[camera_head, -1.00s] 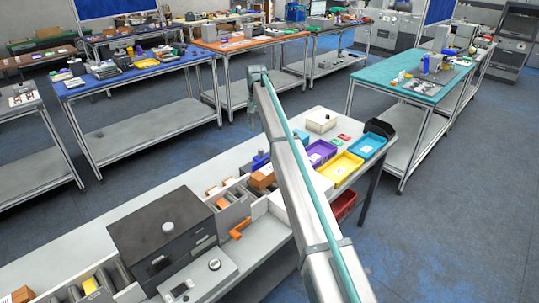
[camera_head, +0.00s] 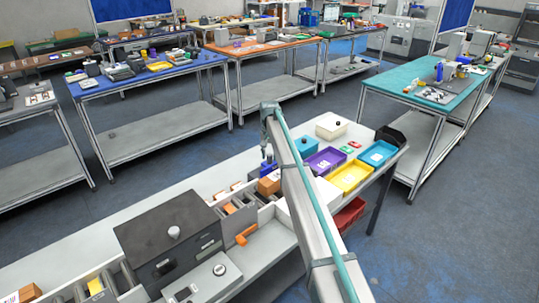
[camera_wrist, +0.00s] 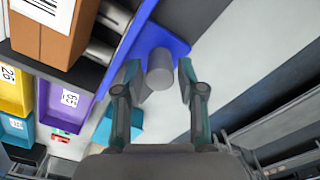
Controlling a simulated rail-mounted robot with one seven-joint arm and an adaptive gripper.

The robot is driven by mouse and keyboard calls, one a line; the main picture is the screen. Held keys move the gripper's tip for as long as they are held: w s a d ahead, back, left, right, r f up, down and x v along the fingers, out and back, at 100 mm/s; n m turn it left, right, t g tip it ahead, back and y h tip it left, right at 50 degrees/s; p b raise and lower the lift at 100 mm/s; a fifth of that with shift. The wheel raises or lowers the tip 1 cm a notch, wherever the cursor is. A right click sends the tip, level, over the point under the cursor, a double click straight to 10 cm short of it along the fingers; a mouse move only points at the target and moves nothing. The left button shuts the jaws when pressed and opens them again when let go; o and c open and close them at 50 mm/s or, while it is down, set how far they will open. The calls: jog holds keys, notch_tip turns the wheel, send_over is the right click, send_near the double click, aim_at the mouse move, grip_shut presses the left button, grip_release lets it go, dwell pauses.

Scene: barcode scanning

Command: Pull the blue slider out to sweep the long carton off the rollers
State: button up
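The blue slider (camera_wrist: 165,42) lies beside the rollers in the wrist view, with a grey round knob (camera_wrist: 160,68) standing from it. My gripper (camera_wrist: 159,72) is open, one finger on each side of the knob, with a gap on both sides. The long brown carton (camera_wrist: 52,35), with a white barcode label, sits on the grey rollers (camera_wrist: 100,42) at upper left; its top end is cut off by the frame. In the head view a brown carton (camera_head: 268,186) shows beside my arm, and a bit of blue (camera_head: 267,166) shows behind it. My fingers are hard to make out there.
A purple bin (camera_head: 325,160), a yellow bin (camera_head: 350,178) and a blue bin (camera_head: 378,154) stand right of my arm. A dark scanner box (camera_head: 172,240) and an orange handle (camera_head: 246,234) lie to the left along the bench. A cream box (camera_head: 331,126) stands behind the bins.

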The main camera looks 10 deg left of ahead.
jog(key=shift+f, duration=0.55)
grip_shut()
jog(key=s+d, duration=0.3)
jog(key=shift+s+d+b, duration=0.25)
jog(key=shift+d+b, duration=0.05)
jog(key=shift+d, duration=0.1)
jog(key=shift+w+a, duration=0.1)
jog(key=shift+w, duration=0.05)
grip_release()
